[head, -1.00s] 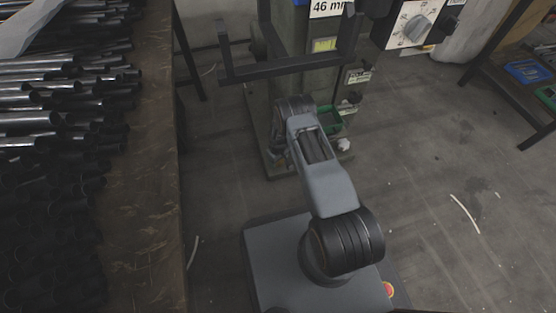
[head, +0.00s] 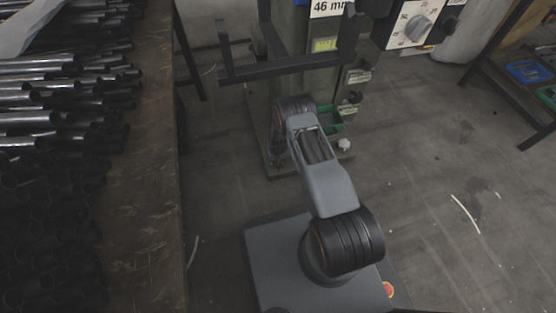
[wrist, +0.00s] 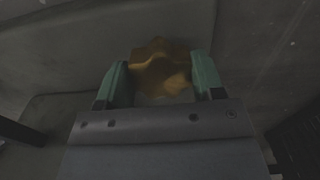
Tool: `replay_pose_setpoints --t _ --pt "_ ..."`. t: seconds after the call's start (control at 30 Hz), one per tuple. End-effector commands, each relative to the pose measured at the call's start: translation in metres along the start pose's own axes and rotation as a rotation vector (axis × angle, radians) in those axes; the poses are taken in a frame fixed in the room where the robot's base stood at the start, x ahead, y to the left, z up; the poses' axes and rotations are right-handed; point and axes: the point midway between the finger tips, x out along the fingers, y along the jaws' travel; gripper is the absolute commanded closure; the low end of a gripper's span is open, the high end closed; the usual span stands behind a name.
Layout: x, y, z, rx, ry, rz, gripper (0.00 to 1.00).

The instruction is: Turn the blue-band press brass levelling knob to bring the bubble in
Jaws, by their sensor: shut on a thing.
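The brass levelling knob (wrist: 158,66) shows in the wrist view, lobed and dull gold, against the grey-green body of the press. My gripper (wrist: 161,82) has one green finger on each side of the knob and is shut on it. In the head view the press (head: 296,80) stands beyond my arm, with a bit of blue band (head: 301,2) at the top edge. A yellow-green level window (head: 324,45) is on its front; the bubble is too small to make out. My arm hides the knob and my gripper in the head view.
A black bracket frame (head: 290,69) juts from the press above my arm. A small green bin (head: 331,120) is by the press base. A rack of metal tubes (head: 60,120) fills the left. Floor to the right is mostly clear, up to a bench with bins (head: 526,72).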

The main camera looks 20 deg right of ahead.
Motion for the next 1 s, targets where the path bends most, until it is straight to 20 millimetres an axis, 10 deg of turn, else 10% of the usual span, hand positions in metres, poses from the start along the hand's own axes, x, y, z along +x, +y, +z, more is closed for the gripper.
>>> replay_pose_setpoints --t 1.0 --pt "-0.0001 -0.0044 -0.0011 0.675 -0.001 0.0 0.62"
